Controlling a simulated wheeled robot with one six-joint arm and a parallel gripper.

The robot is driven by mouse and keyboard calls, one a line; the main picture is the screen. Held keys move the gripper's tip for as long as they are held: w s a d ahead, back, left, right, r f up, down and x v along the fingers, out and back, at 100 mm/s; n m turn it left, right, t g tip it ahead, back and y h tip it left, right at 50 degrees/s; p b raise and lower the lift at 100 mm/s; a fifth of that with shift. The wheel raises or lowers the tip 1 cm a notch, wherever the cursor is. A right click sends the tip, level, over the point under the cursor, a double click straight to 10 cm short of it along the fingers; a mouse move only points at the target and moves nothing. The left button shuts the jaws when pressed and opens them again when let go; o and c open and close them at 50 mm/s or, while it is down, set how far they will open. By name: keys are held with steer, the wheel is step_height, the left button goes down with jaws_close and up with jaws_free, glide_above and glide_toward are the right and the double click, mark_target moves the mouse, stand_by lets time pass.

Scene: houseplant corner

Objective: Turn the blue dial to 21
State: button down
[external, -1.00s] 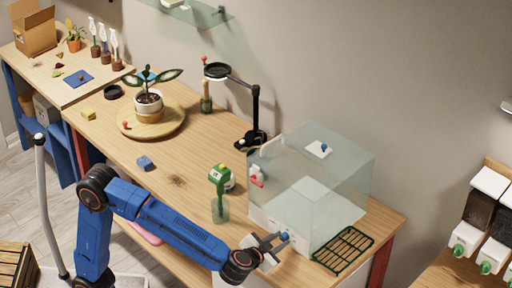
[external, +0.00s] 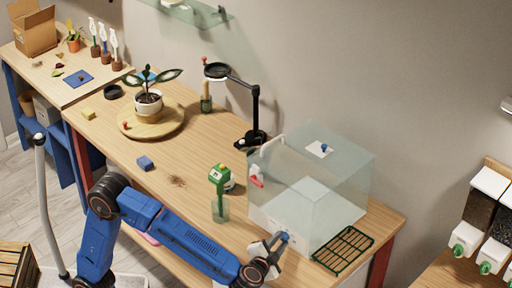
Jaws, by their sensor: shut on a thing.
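The blue dial (external: 284,237) is on the front of the white base of a clear glass box (external: 318,185). My gripper (external: 280,240) is at the dial and shut on it, with my arm reaching in from the lower left. The fingers cover part of the dial. The dial's numbers and pointer are too small to read in this view.
A green grid tray (external: 344,251) lies right of the box.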

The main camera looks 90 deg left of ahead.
stand_by(0.4)
steer(key=c, duration=1.5)
jaws_free()
steer(key=shift+d, duration=0.1)
steer(key=v, duration=1.7)
steer(key=shift+s+d, duration=0.1)
steer(key=shift+d, duration=0.05)
